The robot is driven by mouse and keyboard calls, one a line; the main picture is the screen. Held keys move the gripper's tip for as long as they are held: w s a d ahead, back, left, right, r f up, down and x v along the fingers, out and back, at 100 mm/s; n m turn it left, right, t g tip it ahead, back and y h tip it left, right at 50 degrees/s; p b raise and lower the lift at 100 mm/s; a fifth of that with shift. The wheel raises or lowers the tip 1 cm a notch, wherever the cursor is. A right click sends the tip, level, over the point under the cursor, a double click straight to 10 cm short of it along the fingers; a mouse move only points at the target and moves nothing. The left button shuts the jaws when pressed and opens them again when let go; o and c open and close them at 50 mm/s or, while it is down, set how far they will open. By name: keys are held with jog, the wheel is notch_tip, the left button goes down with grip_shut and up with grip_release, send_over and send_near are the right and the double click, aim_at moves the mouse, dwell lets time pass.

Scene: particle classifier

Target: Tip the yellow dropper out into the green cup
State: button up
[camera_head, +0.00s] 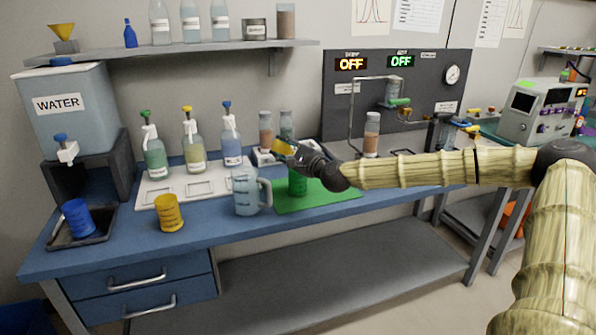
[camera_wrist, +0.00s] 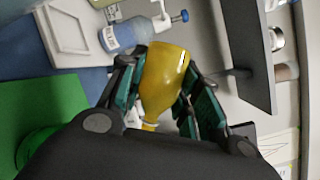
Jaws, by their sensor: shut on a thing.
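My gripper (camera_head: 298,153) is shut on the yellow dropper (camera_head: 283,147) and holds it in the air above the green mat. In the wrist view the dropper (camera_wrist: 164,80) sits between the two fingers of my gripper (camera_wrist: 162,88), its broad rounded end pointing away from the camera and its narrow part towards the palm. The green cup (camera_head: 297,184) stands upright on the mat, below my gripper. Its side shows only partly at the lower left of the wrist view (camera_wrist: 38,148). I cannot see any contents in the dropper.
A clear measuring jug (camera_head: 246,192) stands just left of the green mat (camera_head: 335,193). A yellow cup (camera_head: 169,212) is at the front edge. Pump bottles (camera_head: 193,145) stand on a white tray behind. A wall shelf (camera_head: 180,48) hangs above.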

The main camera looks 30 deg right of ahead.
jog(key=shift+s+d+r+m+t+b, duration=0.1)
jog(key=shift+d+r+m+t+b, duration=0.3)
jog(key=shift+b, duration=1.15)
jog(key=shift+a+m+t+b, duration=0.1)
jog(key=shift+m+b, duration=0.5)
jog(key=shift+b, duration=0.95)
dwell(1.2)
dwell(0.4)
jog(key=shift+r+p, duration=0.2)
jog(key=shift+p, duration=0.45)
jog(key=p, duration=0.2)
jog(key=n+p, duration=0.1)
jog(key=p, duration=0.2)
jog(key=shift+a+f+n+g, duration=0.1)
jog(key=shift+a+n+g, duration=0.2)
jog(key=shift+g, duration=0.1)
jog(key=p, duration=0.2)
jog(key=n+p, duration=0.1)
jog(key=p, duration=0.2)
jog(key=shift+w+a+f+n+g, duration=0.2)
jog(key=shift+f+n+g, duration=0.1)
jog(key=shift+f+g, duration=0.1)
jog(key=shift+f, duration=0.5)
jog(key=shift+a+r+n+p, duration=0.1)
jog(key=shift+n+p, duration=0.4)
jog(key=shift+p, duration=0.7)
